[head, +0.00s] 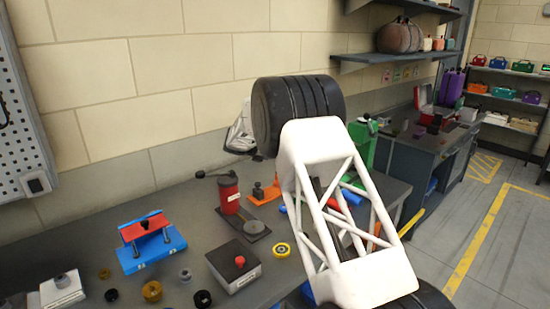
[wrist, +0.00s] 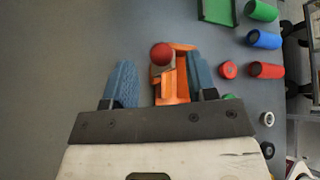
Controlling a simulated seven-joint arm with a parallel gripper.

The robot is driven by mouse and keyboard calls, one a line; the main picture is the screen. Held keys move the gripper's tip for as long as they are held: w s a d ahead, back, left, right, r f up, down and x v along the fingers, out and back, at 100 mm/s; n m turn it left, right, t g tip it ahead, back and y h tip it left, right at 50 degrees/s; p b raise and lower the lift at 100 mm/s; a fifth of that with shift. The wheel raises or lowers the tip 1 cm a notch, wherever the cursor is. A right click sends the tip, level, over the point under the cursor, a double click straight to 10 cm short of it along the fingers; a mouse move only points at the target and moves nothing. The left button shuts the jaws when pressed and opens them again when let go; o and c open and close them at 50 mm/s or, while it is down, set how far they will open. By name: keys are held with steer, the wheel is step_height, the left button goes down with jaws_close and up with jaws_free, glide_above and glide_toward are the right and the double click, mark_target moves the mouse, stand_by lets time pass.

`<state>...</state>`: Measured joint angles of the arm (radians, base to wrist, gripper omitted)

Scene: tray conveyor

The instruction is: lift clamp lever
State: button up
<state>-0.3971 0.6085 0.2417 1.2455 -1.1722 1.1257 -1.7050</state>
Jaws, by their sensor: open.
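An orange clamp (wrist: 181,90) with a red ball knob (wrist: 162,54) on its lever shows in the wrist view, on the grey bench top. My gripper (wrist: 161,68) is open, with one blue finger to the left of the clamp and one to the right. The knob lies between the fingertips, with a gap to the left finger. The right finger is close beside the orange body; I cannot tell whether it touches.
A green tray (wrist: 217,12), a blue cylinder (wrist: 264,39) and a red cylinder (wrist: 266,70) lie to the right of the clamp. A blue fixture with a red top (head: 148,228), a red canister (head: 229,194) and a grey box (head: 234,266) stand on the bench.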

steer(key=shift+v, duration=2.05)
steer(key=shift+d, duration=0.1)
steer(key=s+d+r+m+g+y, duration=0.1)
steer(key=s+d+r+m, duration=0.4)
steer(key=s+d, duration=0.45)
steer(key=s+d+r+m+g+y, duration=0.2)
steer(key=s+d+r+m, duration=0.35)
steer(key=s, duration=0.65)
steer(key=s+d+r+m+g+y, duration=0.1)
steer(key=s+d+r+m, duration=0.45)
steer(key=s+d, duration=0.45)
steer(key=s+d+m+y, duration=0.1)
steer(key=s+d+m, duration=0.15)
steer(key=s, duration=0.75)
steer(key=s+d+m+y, duration=0.2)
steer(key=s+m, duration=0.2)
steer(key=s, duration=0.7)
steer(key=s+d+f+m+y, duration=0.1)
steer(key=s+f+m, duration=0.2)
steer(key=s, duration=0.7)
steer(key=s+f+m+y, duration=0.1)
steer(key=s+f+m, duration=0.2)
steer(key=s, duration=0.8)
steer(key=m, duration=0.2)
steer(key=shift+d+f+m+y, duration=0.3)
steer(key=shift+d+f+m, duration=0.05)
steer(key=shift+d, duration=0.05)
